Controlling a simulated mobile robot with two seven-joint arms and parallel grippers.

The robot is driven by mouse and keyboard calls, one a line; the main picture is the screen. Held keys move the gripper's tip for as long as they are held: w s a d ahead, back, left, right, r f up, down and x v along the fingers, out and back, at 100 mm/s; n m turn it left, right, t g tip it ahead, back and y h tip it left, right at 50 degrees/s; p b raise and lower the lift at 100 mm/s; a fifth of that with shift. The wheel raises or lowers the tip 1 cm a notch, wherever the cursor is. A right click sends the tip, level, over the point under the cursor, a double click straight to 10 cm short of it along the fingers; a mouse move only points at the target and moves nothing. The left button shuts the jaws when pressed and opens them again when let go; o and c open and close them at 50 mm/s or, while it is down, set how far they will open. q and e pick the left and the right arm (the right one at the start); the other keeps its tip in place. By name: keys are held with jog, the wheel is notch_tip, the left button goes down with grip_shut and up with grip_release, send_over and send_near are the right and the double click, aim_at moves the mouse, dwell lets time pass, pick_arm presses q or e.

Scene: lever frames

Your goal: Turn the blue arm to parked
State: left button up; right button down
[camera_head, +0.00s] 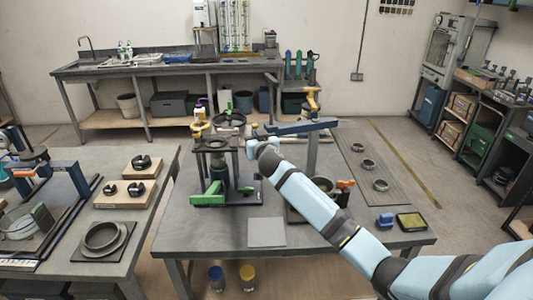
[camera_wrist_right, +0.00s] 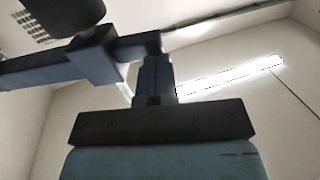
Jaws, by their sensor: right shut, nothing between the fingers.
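The blue arm (camera_head: 300,127) is a roughly level bar on top of a grey post (camera_head: 312,152), at the right of the middle table. My right gripper (camera_head: 254,141) is shut and empty near the bar's left end, and my arm comes in from the lower right. In the right wrist view, the blue bar (camera_wrist_right: 45,70) crosses the upper left, close to the fingertips of my gripper (camera_wrist_right: 155,72). I cannot tell whether they touch. No parked mark can be made out. My left gripper is not in view.
A grey plate (camera_head: 266,232) lies at the front. Several rings lie on the right strip (camera_head: 375,200).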

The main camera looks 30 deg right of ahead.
jog(key=w+h+b, duration=0.1)
jog(key=w+m+g+h+b, duration=0.1)
jog(key=w+b, duration=0.1)
jog(key=w+m+h+b, duration=0.1)
jog(key=b, duration=0.1)
jog(key=shift+w+d+f, duration=0.2)
jog(key=shift+d+f, duration=0.15)
jog(key=shift+d, duration=0.05)
pick_arm(q)
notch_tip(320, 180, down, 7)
jog(key=b, duration=0.3)
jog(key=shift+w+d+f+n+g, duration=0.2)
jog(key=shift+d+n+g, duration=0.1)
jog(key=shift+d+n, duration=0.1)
pick_arm(e)
jog(key=shift+w+d+r+m+g+h, duration=0.5)
jog(key=shift+w+r+m+g+h, duration=0.15)
jog(key=shift+w+h, duration=0.15)
